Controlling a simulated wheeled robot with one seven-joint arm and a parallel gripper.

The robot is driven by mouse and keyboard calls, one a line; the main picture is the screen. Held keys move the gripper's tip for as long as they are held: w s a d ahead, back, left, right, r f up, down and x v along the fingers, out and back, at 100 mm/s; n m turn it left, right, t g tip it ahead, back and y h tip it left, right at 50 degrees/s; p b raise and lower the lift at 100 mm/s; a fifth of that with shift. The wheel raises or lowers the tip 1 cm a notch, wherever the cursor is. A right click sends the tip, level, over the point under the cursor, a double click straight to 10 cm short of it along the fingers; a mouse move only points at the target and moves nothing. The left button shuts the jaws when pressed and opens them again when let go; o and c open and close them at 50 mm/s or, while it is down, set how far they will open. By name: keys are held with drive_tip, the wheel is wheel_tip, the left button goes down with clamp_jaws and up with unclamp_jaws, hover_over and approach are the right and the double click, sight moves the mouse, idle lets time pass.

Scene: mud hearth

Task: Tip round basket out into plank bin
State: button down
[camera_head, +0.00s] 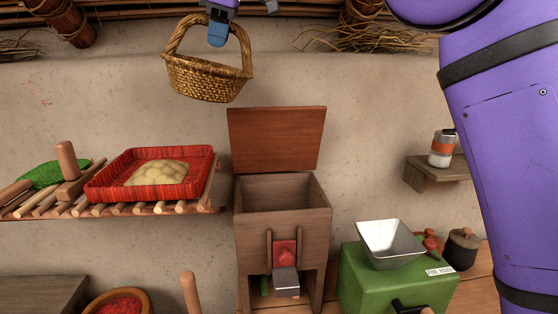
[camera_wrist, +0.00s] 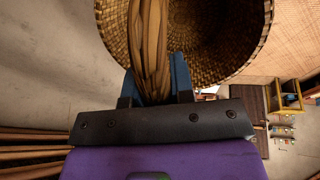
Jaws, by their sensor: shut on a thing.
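The round basket (camera_head: 207,80) is woven and brown with a tall arched handle. It hangs in the air, slightly tilted, above and a little left of the plank bin. My gripper (camera_head: 217,38) is shut on the basket's handle near its top. In the wrist view my gripper (camera_wrist: 154,85) has its blue fingers on both sides of the handle, and the basket (camera_wrist: 215,45) shows its woven inside; the part I see looks empty, but some is hidden. The plank bin (camera_head: 283,222) stands below, with its reddish-brown lid (camera_head: 277,139) raised behind it and its top open.
A red tray (camera_head: 110,184) with a pale heap sits on a pole rack to the left. A green box with a metal hopper (camera_head: 390,240) stands right of the bin. A wall shelf (camera_head: 437,171) holds a jar. The space between basket and bin is clear.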

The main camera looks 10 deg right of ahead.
drive_tip(key=a+h+p, duration=0.1)
drive_tip(key=a, duration=0.1)
drive_tip(key=a+f+h, duration=0.1)
drive_tip(key=a+h, duration=0.1)
drive_tip(key=shift+a+f+p, duration=0.1)
drive_tip(key=shift+a+p, duration=0.25)
drive_tip(key=shift+a, duration=0.05)
idle(1.9)
